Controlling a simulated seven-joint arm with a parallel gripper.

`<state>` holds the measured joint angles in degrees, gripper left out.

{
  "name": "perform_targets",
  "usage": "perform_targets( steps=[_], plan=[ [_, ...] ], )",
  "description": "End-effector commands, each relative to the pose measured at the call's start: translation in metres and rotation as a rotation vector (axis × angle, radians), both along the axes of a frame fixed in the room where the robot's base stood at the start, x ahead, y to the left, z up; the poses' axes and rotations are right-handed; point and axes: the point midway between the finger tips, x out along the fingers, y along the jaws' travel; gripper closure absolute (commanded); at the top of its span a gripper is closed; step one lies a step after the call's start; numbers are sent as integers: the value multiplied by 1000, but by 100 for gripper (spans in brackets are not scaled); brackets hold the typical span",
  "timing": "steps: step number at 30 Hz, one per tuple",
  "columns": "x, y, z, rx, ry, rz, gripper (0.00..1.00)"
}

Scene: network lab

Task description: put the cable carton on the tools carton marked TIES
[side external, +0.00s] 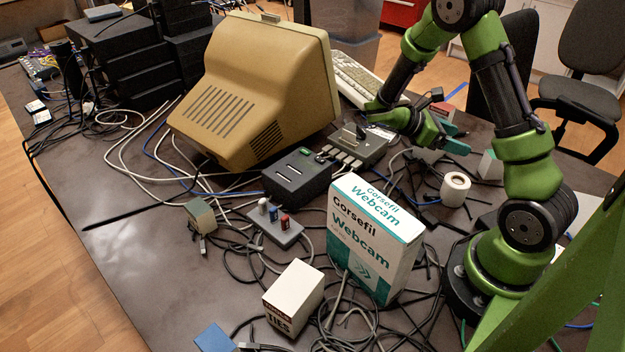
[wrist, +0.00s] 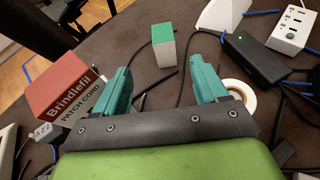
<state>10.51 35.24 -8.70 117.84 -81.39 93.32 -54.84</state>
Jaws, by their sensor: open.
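The cable carton (wrist: 70,95), red and grey and marked Brindlefil PATCH CORD, lies at the left of the wrist view, just left of my left finger and apart from the space between the fingers. The tools carton marked TIES (side external: 296,286) is a small white box with a dark printed band, standing at the front of the table in the side view. My gripper (side external: 461,138) is open and empty, far behind and right of the TIES carton. Its teal fingers also show in the wrist view (wrist: 162,88).
A white Webcam box (side external: 372,245) stands tall between my gripper and the TIES carton. A tape roll (side external: 455,189) and a small green-and-white box (wrist: 164,50) are near my gripper. Cables, a dark box (side external: 297,178) and a beige monitor (side external: 250,95) crowd the table.

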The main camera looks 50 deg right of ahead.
Motion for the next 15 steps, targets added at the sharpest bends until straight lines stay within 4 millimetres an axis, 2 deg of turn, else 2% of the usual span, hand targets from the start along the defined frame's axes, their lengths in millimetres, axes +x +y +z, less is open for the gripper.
perform_targets(
  steps=[9, 15],
  plan=[
    [-44, -42, -25, 3, 3, -8, 28],
    [-67, -64, -38, 2, 1, -5, 28]
  ],
)
